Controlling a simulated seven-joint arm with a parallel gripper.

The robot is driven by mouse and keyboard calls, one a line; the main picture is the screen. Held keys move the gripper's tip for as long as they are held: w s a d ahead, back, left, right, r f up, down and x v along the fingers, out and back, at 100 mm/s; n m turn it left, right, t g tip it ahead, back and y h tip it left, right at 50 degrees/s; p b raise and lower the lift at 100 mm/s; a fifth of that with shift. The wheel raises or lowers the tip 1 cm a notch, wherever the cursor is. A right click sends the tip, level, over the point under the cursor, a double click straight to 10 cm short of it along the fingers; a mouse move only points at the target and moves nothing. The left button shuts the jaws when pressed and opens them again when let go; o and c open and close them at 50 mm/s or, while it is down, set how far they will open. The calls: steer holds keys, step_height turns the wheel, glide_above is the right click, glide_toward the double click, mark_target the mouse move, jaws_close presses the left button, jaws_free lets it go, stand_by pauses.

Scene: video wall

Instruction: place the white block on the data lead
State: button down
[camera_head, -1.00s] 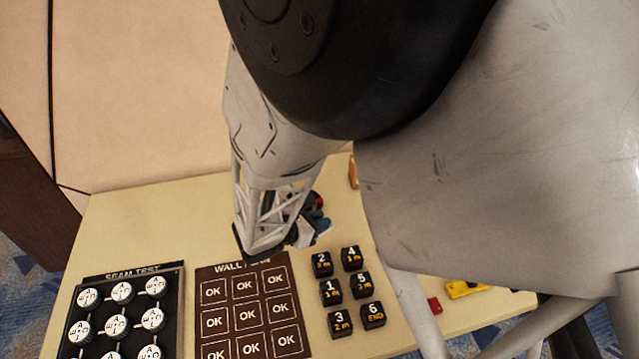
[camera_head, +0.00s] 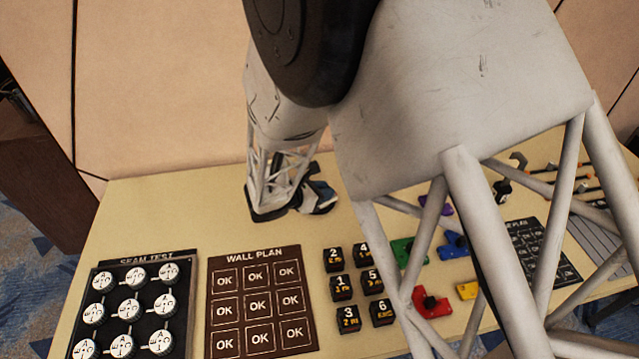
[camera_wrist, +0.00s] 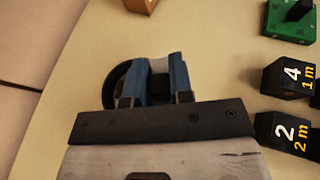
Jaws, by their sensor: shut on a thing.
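My gripper (camera_head: 320,196) is low over the back middle of the table, behind the numbered blocks. Its blue fingers (camera_wrist: 155,82) are shut on a small pale thing (camera_wrist: 161,65), seemingly the white block, of which only a little shows between them. A black curved thing (camera_wrist: 113,82) shows beside the left finger in the wrist view. I cannot tell whether it is the data lead or whether it touches the block. The underside of the held thing is hidden.
The table (camera_head: 180,205) is bare left of my gripper. In front are the seam test board (camera_head: 125,315), the wall plan board (camera_head: 262,305) and black numbered blocks (camera_head: 348,318). Coloured pieces, including a red one (camera_head: 430,303), lie to the right, partly behind my arm. An orange-brown block (camera_wrist: 141,4) is behind.

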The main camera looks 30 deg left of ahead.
steer(key=w+a, duration=0.4)
steer(key=shift+w+a+f, duration=0.2)
steer(key=shift+a+f, duration=0.05)
steer(key=shift+a, duration=0.15)
steer(key=shift+f, duration=1.8)
steer(key=shift+f, duration=0.15)
steer(key=c, duration=1)
jaws_free()
steer(key=shift+s+r, duration=0.2)
steer(key=shift+r, duration=0.05)
steer(key=v, duration=1.1)
steer(key=shift+s+a+r, duration=0.1)
steer(key=shift+s+a, duration=0.1)
